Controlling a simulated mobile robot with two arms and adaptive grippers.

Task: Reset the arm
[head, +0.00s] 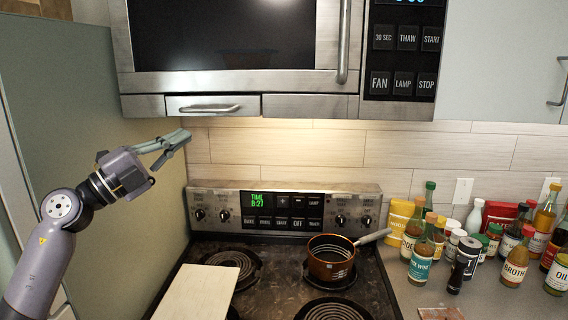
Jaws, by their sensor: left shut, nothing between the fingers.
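My left gripper (179,141) is raised at the left, in front of the side panel and below the microwave. Its fingers are shut with nothing between them, and it touches nothing that I can see. My left arm comes up from the lower left corner. My right gripper does not show in the head view.
A coil stove (290,262) stands below, with a copper pot (331,258) on its back right burner. A pale board (196,292) lies over the left side. Several bottles and jars (468,245) crowd the right counter. A microwave (230,85) hangs above.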

